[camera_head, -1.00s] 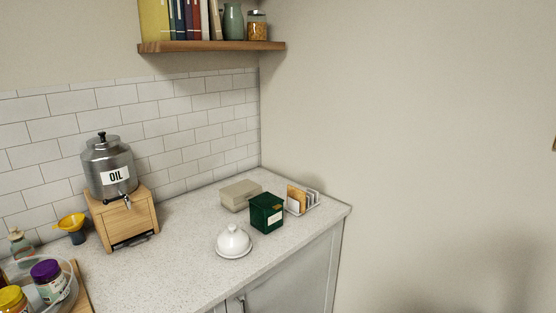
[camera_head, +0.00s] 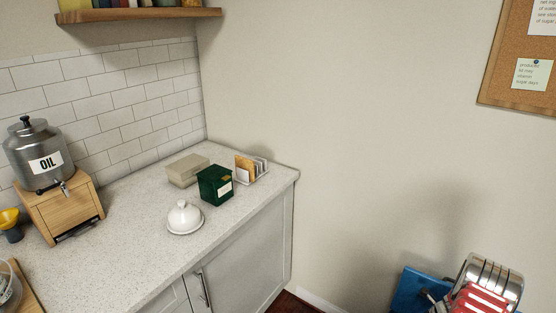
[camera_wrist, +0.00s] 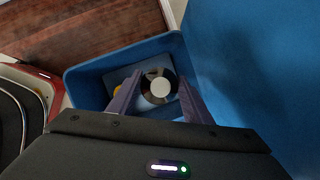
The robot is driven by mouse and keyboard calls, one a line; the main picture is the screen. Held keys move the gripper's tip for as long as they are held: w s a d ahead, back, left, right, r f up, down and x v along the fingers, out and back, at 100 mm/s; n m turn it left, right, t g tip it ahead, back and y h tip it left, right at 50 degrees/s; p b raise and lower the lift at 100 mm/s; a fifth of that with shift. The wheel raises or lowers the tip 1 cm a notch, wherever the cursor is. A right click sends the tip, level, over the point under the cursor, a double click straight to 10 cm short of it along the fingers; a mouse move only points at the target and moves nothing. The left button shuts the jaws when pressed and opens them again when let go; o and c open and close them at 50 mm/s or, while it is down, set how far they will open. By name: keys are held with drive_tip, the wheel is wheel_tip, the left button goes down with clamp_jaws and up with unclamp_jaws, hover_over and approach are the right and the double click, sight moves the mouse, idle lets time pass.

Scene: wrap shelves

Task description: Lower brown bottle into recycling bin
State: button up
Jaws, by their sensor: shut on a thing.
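In the wrist view, my gripper (camera_wrist: 158,78) is shut on the brown bottle (camera_wrist: 158,98). I look down on the bottle's dark round top with a pale disc in its middle; its lower part is hidden. The bottle lies within the outline of the open blue recycling bin (camera_wrist: 88,72). How deep it is cannot be told. A small yellow thing (camera_wrist: 117,90) shows beside the left finger. In the head view, part of a blue thing that looks like the bin (camera_head: 408,290) shows at the lower right; my gripper and the bottle are not visible there.
A large blue panel (camera_wrist: 255,50) fills the wrist view's right. Wooden floor (camera_wrist: 70,30) lies beyond the bin. The counter (camera_head: 130,225) with an oil dispenser (camera_head: 40,155) is at left.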

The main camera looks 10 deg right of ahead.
wheel_tip(320, 180, down, 18)
idle(4.4)
drive_tip(key=shift+f, duration=1.15)
idle(1.7)
